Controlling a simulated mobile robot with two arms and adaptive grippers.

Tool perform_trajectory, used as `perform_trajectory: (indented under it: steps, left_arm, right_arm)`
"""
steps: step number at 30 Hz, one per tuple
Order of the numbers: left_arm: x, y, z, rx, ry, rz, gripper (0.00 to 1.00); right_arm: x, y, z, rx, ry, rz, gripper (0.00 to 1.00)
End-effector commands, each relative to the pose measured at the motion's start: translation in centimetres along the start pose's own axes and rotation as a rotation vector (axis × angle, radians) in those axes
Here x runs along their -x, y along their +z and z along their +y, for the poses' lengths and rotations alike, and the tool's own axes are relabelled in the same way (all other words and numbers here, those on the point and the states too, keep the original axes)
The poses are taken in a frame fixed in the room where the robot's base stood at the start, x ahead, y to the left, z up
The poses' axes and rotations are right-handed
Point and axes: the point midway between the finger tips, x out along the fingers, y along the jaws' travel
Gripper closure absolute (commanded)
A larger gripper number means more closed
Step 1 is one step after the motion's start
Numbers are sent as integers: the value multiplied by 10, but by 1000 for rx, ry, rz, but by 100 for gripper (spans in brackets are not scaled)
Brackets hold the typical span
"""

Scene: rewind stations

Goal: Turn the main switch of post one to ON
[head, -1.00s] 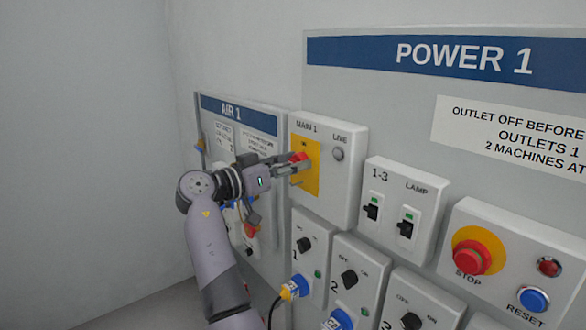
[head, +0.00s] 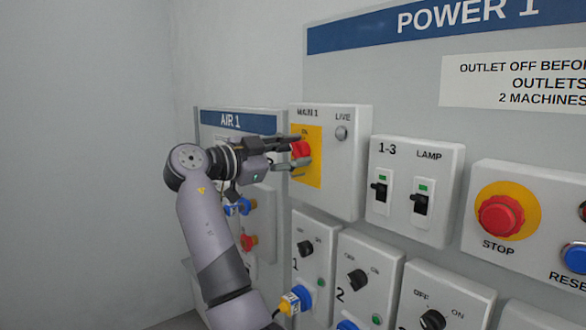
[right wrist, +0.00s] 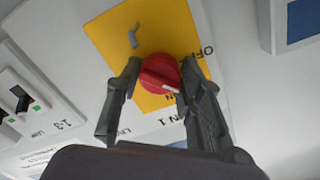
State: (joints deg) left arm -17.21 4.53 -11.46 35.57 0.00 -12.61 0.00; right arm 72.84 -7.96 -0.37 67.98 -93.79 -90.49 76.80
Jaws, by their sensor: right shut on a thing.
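The main switch is a red rotary knob (head: 300,149) on a yellow plate (head: 313,172), on the box labelled MAIN 1 (head: 345,165). My right gripper (head: 292,152) reaches it from the left, one finger above the knob and one below. In the right wrist view the red knob (right wrist: 160,74) sits between the fingertips of my right gripper (right wrist: 157,80), which are shut on it. The plate's lettering shows OFF and part of ON; a white mark is on the knob, near the partly hidden ON. My left gripper is not in view.
The LIVE lamp (head: 341,133) beside the switch looks grey. To the right are the 1-3 and LAMP rocker switches (head: 420,204) and a red STOP button (head: 500,216). Outlet boxes with black knobs (head: 358,280) are below. The AIR 1 panel (head: 237,119) is behind my arm.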

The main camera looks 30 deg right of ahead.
Motion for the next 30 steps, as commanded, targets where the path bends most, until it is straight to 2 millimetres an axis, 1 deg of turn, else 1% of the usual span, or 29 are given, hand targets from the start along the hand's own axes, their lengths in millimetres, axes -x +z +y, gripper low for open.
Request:
perform_trajectory:
  steps: [1,3,9,15,21,30]
  left_arm:
    - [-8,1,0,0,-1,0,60]
    - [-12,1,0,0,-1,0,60]
    - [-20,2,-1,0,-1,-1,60]
    - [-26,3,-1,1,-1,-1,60]
    - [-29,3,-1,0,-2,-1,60]
    - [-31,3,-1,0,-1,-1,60]
  right_arm:
    - [0,2,2,-45,-1,2,93]
    - [0,1,1,-111,-2,2,93]
    - [0,0,0,-285,-1,1,93]
    - [0,0,-1,-424,-2,0,93]
    - [0,-1,-1,-516,-2,0,93]
    - [0,-1,-1,-571,-2,0,93]
